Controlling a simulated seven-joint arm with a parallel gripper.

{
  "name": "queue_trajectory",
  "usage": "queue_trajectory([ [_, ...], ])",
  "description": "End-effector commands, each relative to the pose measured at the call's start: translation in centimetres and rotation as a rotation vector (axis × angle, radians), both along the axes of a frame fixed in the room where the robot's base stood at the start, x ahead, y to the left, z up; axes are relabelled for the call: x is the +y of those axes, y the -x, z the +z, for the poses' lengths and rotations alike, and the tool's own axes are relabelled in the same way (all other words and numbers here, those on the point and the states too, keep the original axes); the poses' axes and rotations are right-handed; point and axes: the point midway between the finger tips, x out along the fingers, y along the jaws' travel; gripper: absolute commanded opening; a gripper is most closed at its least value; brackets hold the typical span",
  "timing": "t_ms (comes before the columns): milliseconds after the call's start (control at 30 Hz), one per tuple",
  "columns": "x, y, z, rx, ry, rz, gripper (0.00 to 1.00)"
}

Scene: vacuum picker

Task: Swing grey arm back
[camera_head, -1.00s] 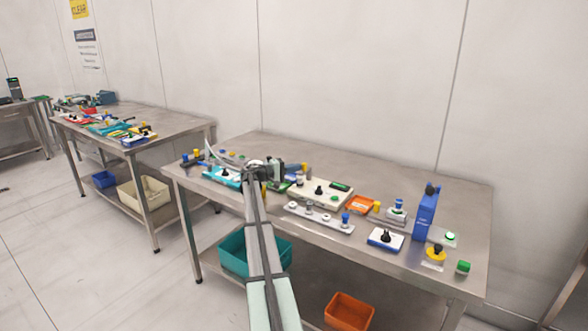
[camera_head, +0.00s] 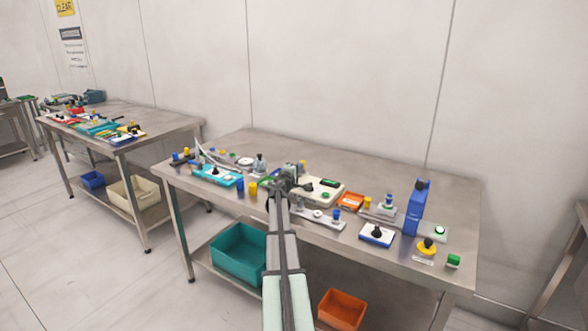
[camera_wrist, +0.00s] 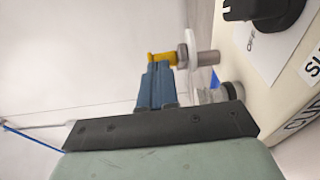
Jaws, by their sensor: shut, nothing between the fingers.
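A thin pale grey curved arm (camera_head: 213,157) rises at the left end of the near bench, behind a teal-based panel (camera_head: 218,175), and slopes down to the right. Its right end lies near a round whitish piece (camera_head: 245,162). My gripper (camera_head: 290,174) is over the bench, right of the grey arm and apart from it, beside a cream box (camera_head: 322,190). In the wrist view my blue fingers (camera_wrist: 157,85) are together with nothing held. A yellow piece (camera_wrist: 162,58) and a grey cylinder (camera_wrist: 205,57) show just beyond the tips; contact cannot be told.
The bench's back is clear.

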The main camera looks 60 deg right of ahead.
Motion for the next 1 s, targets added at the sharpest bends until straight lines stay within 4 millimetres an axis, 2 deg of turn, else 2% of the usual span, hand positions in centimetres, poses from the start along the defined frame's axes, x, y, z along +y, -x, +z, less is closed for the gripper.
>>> queue_trajectory([
  [300, -0.7, 1.1, 0.0, 0.001, 0.000, 0.148, 0.00],
  [1000, -3.2, 3.4, 0.0, 0.000, 0.000, 0.141, 0.00],
])
